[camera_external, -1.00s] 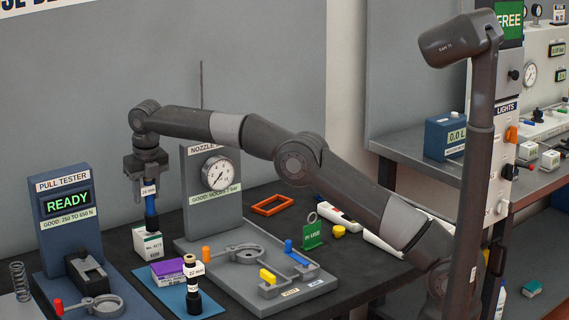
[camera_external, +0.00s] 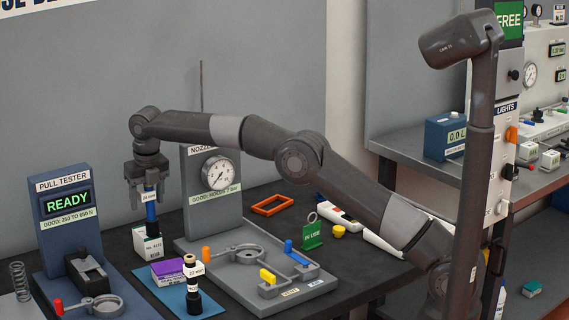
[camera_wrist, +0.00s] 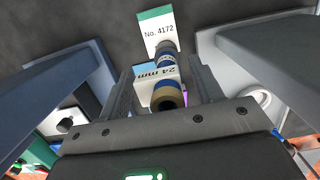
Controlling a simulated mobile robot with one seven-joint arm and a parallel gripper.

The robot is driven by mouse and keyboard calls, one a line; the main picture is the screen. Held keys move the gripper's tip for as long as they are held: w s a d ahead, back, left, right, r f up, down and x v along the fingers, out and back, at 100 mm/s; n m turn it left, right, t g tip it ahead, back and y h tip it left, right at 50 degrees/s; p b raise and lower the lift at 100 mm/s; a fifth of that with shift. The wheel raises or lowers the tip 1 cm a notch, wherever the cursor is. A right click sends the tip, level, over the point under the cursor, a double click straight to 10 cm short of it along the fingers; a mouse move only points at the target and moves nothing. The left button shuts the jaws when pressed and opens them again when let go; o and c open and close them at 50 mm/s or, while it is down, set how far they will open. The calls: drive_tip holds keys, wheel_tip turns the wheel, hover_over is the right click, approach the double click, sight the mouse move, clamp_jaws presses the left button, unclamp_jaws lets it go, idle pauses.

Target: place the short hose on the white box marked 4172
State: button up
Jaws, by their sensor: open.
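The wrist view shows the hose (camera_wrist: 167,88) end-on, and the box (camera_wrist: 158,33) reads No. 4172. My gripper (camera_external: 149,202) is open, with one finger on each side of the hose's upper part. In the wrist view, gaps show between the hose and my gripper's fingers (camera_wrist: 166,85). The hose's lower end appears to rest on the box top.
A black hose with a 22 mm label (camera_external: 193,290) and a purple-topped box (camera_external: 176,271) stand close in front on a blue mat (camera_external: 212,309). The pull tester (camera_external: 66,210) is at left; the nozzle gauge stand (camera_external: 213,180) is close at right.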

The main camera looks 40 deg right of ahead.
drive_tip(key=r, duration=0.4)
drive_tip(key=s+r, duration=0.1)
drive_tip(key=r, duration=0.2)
drive_tip(key=shift+r, duration=0.35)
